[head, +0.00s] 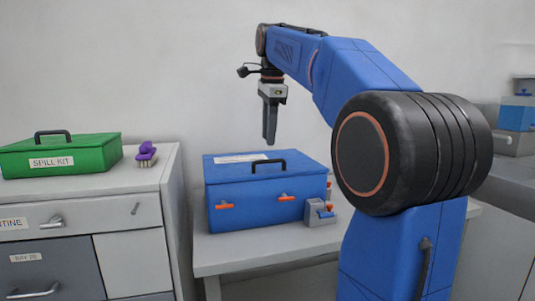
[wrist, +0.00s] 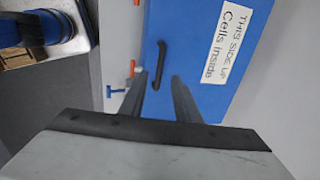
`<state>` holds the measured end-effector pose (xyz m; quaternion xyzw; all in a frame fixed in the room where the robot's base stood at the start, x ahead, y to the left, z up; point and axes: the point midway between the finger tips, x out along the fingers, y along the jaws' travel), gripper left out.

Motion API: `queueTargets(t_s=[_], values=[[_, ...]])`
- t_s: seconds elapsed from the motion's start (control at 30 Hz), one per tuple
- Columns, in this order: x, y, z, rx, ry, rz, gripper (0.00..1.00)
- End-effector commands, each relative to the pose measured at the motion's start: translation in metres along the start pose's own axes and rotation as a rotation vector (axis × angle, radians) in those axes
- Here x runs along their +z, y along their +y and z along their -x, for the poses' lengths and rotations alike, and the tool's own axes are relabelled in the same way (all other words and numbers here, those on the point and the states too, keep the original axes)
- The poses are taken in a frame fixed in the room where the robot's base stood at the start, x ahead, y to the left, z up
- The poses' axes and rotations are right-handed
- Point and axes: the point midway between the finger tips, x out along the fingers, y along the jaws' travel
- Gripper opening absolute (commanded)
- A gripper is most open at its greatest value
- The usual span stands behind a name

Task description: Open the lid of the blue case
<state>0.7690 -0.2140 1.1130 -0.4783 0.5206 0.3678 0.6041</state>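The blue case (head: 250,206) stands on a light table with its lid (head: 220,173) down. The lid has a black handle (head: 268,163) and a white label (head: 240,158). Two orange latches, left (head: 225,206) and right (head: 286,197), sit on the front face. In the wrist view the lid (wrist: 205,95), handle (wrist: 161,63) and label (wrist: 228,45) show from above, with the right latch (wrist: 132,68) at the lid's left edge. My gripper (head: 269,141) points down above the lid, apart from the handle. In the wrist view its fingers (wrist: 159,80) are apart with nothing between them.
A small grey device (head: 319,214) with a blue lever and red knobs stands by the case's front right corner. At left, a green spill kit (head: 62,155) and a purple brush (head: 146,153) rest on a drawer cabinet (head: 90,184). More blue and grey boxes (head: 517,115) stand far right.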

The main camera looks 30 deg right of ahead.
Motion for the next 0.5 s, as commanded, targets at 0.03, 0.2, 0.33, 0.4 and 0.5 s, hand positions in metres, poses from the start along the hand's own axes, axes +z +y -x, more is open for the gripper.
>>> queueTargets(t_s=[0.03, 0.2, 0.33, 0.4, 0.5], values=[[0.000, 0.001, -0.010, 0.002, 0.000, 0.000, 0.29], [0.000, 0.000, -0.038, 0.002, 0.000, 0.000, 0.29], [0.000, 0.000, -0.054, 0.001, 0.000, 0.000, 0.29], [0.000, 0.000, -0.061, 0.002, 0.000, 0.000, 0.29], [0.000, 0.000, -0.066, 0.000, 0.000, 0.000, 0.29]])
